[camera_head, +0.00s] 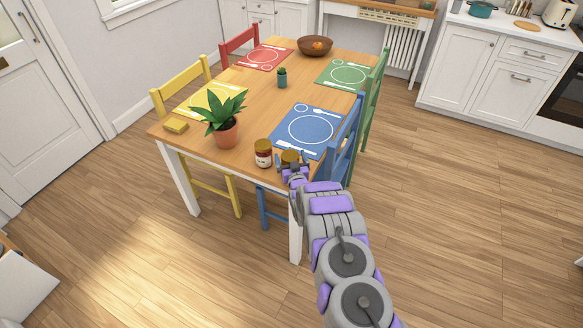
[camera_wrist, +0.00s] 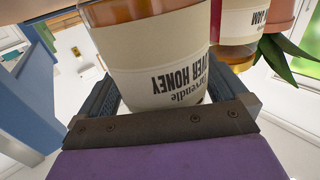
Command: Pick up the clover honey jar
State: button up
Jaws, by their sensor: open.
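The clover honey jar (camera_head: 289,156) stands at the near corner of the wooden table, partly hidden behind my gripper (camera_head: 293,167). In the wrist view the clover honey jar (camera_wrist: 150,60) appears large and upside down, with a cream label reading "VER HONEY" over amber contents. My gripper (camera_wrist: 160,95) is open, with one dark finger on each side of the jar. I cannot tell whether either finger touches the glass.
A jam jar (camera_head: 263,153) stands close on the left and also shows in the wrist view (camera_wrist: 240,25). A potted plant (camera_head: 226,130) is farther left on the table (camera_head: 200,147). A blue chair (camera_head: 345,135) and blue placemat (camera_head: 310,128) are near the gripper.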

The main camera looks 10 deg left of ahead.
jog(key=shift+a+f, duration=0.15)
jog(key=shift+a, duration=0.45)
jog(key=shift+c, duration=0.3)
jog(key=shift+d, duration=0.65)
jog(key=c, duration=0.6)
jog(key=shift+a, duration=0.5)
jog(key=c, duration=0.6)
jog(key=shift+c, duration=0.2)
jog(key=shift+d, duration=0.15)
